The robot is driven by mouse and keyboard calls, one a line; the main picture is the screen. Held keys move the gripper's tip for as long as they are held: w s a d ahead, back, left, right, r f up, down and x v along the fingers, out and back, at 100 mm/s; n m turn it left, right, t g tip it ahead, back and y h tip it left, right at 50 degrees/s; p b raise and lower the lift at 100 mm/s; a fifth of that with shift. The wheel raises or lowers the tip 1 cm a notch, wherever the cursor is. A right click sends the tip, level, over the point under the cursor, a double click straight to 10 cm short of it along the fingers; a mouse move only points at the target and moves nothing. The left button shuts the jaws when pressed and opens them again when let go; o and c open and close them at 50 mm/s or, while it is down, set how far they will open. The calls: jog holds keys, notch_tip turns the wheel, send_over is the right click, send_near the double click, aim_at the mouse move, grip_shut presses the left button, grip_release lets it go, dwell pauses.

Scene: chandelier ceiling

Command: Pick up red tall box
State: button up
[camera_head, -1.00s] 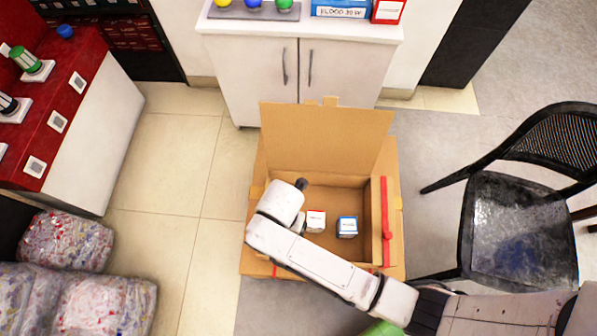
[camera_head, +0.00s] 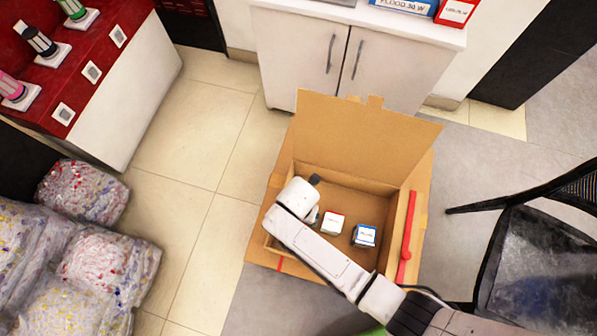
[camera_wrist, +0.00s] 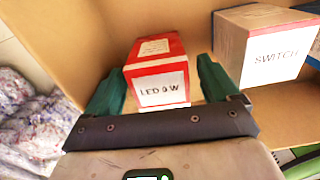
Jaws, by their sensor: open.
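A red and white box (camera_head: 333,223) sits inside the open cardboard carton in the head view. In the wrist view, the same red box (camera_wrist: 158,75) has a white label reading "LED 9 W". My gripper (camera_wrist: 160,66) is open, with one green finger to the left and one to the right of the red box. The box appears between the fingers, but I cannot tell whether they touch it. In the head view, my gripper is mostly hidden under my arm. Another red box (camera_head: 457,11) stands on the white cabinet.
The carton's raised flap (camera_head: 365,138) faces the white cabinet (camera_head: 345,65). A black chair (camera_head: 540,255) is at right. Wrapped bags (camera_head: 85,190) lie left.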

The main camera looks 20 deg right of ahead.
jog(key=shift+f, duration=0.9)
jog(key=c, duration=1.1)
